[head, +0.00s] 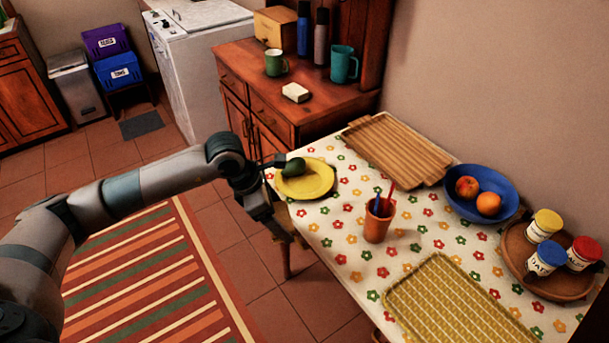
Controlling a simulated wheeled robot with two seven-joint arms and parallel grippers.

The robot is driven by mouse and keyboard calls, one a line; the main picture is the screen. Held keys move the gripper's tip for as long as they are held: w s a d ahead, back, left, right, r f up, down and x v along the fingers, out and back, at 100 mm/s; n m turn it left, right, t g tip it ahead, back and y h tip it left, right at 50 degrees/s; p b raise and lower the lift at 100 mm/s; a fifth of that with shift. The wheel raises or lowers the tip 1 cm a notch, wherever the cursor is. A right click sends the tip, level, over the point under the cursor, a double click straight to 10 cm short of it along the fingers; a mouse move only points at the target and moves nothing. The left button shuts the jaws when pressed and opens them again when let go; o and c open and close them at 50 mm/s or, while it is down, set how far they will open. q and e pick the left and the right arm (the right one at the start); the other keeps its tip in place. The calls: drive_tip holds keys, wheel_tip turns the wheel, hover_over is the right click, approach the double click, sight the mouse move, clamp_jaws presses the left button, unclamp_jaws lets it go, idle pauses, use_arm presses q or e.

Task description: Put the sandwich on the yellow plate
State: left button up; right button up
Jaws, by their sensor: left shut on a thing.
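The yellow plate (318,184) lies at the far left corner of the flowered tablecloth. A dark green, avocado-like fruit (294,168) shows over the plate's left part. My left gripper (279,162) reaches in at the plate's left edge and is shut on this fruit at its left end. I cannot tell whether the fruit touches the plate. My right gripper is out of view.
An orange cup with pens (378,222) stands mid-table. A ribbed wooden board (395,148), a blue bowl (507,212) with fruit, a round tray (517,250) with jars and a yellow woven mat (455,310) surround it. A stool (284,246) stands below the table's left edge.

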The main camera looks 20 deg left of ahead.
sight(284, 205)
use_arm(q)
drive_tip(key=w+n, duration=0.1)
drive_tip(key=n, duration=0.1)
drive_tip(key=w+r+n+t+y, duration=0.1)
drive_tip(key=n, duration=0.1)
drive_tip(key=r+n, duration=0.1)
drive_tip(key=n, duration=0.1)
drive_tip(key=shift+w+a+t+y, duration=0.2)
drive_tip(key=shift+w+t+y, duration=0.1)
drive_tip(key=shift+w+y, duration=0.1)
drive_tip(key=w+a+r+n+y+p, duration=0.1)
drive_tip(key=w+r+n+y, duration=0.3)
drive_tip(key=n, duration=0.8)
drive_tip(key=shift+w+a+r+n+y, duration=0.15)
drive_tip(key=shift+w+a+n+y, duration=0.15)
drive_tip(key=shift+w+y, duration=0.15)
drive_tip(key=shift+w+a+r+n+g+y+p, duration=0.15)
drive_tip(key=shift+w+r+n+g+y, duration=0.15)
drive_tip(key=shift+n, duration=0.5)
drive_tip(key=shift+w+a+r+n+g+y+p, duration=0.15)
drive_tip(key=shift+w+r+n+g, duration=0.2)
drive_tip(key=shift+n, duration=0.45)
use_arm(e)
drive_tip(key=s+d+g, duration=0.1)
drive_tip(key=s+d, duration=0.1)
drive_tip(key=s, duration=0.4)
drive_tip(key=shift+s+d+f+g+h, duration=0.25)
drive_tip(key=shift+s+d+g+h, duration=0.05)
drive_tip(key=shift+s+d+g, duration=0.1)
